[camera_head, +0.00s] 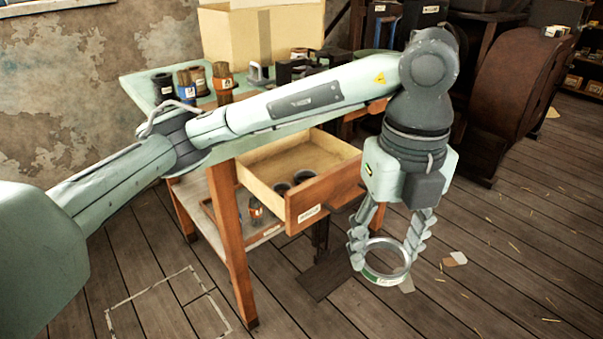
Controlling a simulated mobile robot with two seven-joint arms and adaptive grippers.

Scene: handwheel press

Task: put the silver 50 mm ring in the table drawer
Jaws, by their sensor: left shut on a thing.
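My left gripper (388,248) points down to the right of the drawer and is shut on a silver ring (376,276), with a finger on each side of it. The ring hangs clear in the air above the wooden floor, and a small green and white mark shows on its near side. The table drawer (312,203) is pulled open at the front of the table, with a label on its wooden face. A few dark round pieces (281,188) lie inside it near the front. My right gripper is out of view.
The green table top (140,88) holds a cardboard box (262,35), dark cups and tools at the back. My left arm crosses over the table and hides part of it. A lower shelf (262,232) holds small bottles. A large brown wheel (522,85) stands at right.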

